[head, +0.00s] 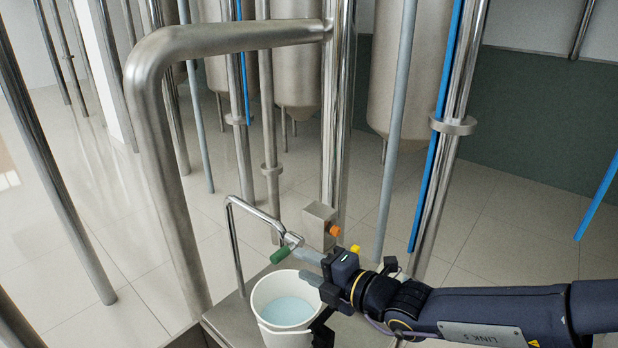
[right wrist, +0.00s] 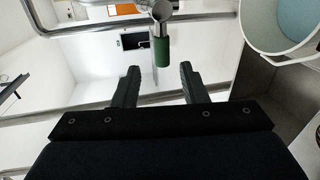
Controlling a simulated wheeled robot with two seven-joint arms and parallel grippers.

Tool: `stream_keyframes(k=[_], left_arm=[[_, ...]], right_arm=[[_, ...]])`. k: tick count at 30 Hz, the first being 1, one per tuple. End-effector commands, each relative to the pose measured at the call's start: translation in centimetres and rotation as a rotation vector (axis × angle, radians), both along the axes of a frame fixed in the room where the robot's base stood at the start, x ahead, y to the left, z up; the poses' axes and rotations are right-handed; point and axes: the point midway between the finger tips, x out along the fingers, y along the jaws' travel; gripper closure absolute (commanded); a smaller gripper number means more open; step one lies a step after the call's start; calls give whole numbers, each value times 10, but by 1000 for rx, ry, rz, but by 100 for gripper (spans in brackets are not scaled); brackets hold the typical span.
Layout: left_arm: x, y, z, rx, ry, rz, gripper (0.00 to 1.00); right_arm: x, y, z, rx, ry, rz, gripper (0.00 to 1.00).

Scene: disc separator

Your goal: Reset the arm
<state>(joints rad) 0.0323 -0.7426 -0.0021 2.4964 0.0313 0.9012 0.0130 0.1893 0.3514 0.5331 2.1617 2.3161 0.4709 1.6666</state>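My right arm comes in from the right in the head view. My right gripper (head: 316,292) is over the right rim of a white bucket (head: 263,323). In the right wrist view the two black fingers of this gripper (right wrist: 159,82) stand apart with nothing between them. A green-handled valve lever (head: 280,255) on the metal pipe is up and left of the gripper. Its green handle (right wrist: 161,52) shows beyond the fingertips, apart from them. My left gripper is not in view.
The bucket holds pale blue liquid and shows at upper right in the right wrist view (right wrist: 250,40). A metal box with an orange knob (head: 320,222) stands behind it. A thick bent pipe (head: 150,95) and upright pipes surround the spot. Steel tanks (head: 296,70) stand behind.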

Motion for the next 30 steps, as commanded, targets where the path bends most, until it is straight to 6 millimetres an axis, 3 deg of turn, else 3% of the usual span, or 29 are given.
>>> stream_keyframes(k=[5, 10, 14, 20, 21, 25, 30], left_arm=[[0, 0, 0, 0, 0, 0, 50], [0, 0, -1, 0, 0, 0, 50], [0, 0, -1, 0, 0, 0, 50], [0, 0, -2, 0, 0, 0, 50], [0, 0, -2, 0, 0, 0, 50], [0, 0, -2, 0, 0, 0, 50], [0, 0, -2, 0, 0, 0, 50]], right_arm=[[-30, -12, 26, -320, -435, 158, 61], [-89, -35, 38, -844, -1095, 454, 61], [-136, -62, 25, -1230, -1551, 743, 61], [-197, -127, -14, -1690, -2105, 1331, 61], [-206, -141, -22, 1735, 2164, -1450, 61], [-228, -179, -41, 1462, 1865, -1465, 61], [-240, -205, -51, 1287, 1690, -1480, 61]])
